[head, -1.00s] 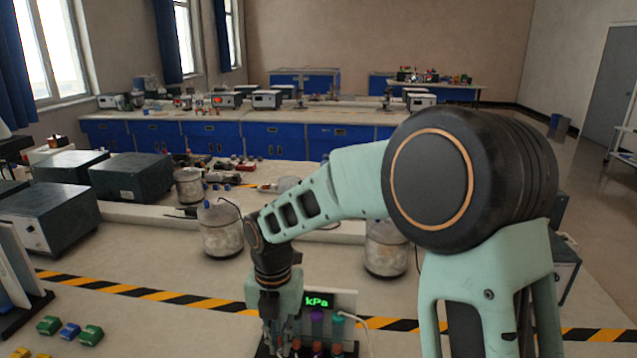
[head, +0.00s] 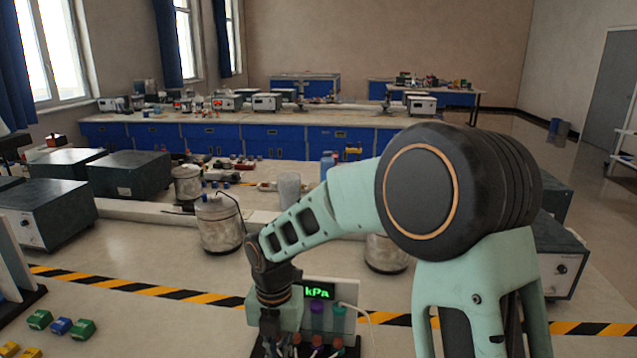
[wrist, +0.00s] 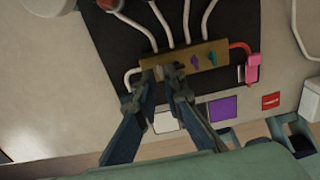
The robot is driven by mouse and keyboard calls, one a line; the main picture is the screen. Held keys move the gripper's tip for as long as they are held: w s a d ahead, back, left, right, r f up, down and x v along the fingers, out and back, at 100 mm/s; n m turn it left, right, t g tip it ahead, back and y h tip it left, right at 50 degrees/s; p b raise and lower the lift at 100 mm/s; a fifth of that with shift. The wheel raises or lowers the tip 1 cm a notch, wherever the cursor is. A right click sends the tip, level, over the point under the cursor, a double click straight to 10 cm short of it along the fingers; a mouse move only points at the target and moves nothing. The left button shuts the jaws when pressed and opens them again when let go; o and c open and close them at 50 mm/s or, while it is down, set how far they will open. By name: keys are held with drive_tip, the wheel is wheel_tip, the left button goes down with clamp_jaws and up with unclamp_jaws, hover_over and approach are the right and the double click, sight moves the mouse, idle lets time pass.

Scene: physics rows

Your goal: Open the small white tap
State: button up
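In the wrist view, a brass manifold (wrist: 206,56) sits on a dark panel with several pale tubes running into it. A purple tap handle (wrist: 195,60) and a teal one (wrist: 212,58) show on its right half. My gripper (wrist: 160,73) is over its left part, fingers apart. A small pale piece shows between the fingertips; it may be the small white tap, mostly hidden by the fingers. I cannot tell whether they touch it. In the head view, my gripper (head: 270,325) is low at the rig, left of the green kPa display (head: 318,292).
A pink-red clip or lever (wrist: 252,68) is at the manifold's right end. White (wrist: 165,122), purple (wrist: 222,108) and red (wrist: 271,101) squares lie on the near side. Metal canisters (head: 219,225) stand behind the rig. Coloured blocks (head: 60,326) lie to the left.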

drive_tip(key=shift+f, duration=0.4)
drive_tip(key=shift+r+p, duration=0.35)
drive_tip(key=shift+r, duration=0.05)
idle(0.4)
clamp_jaws()
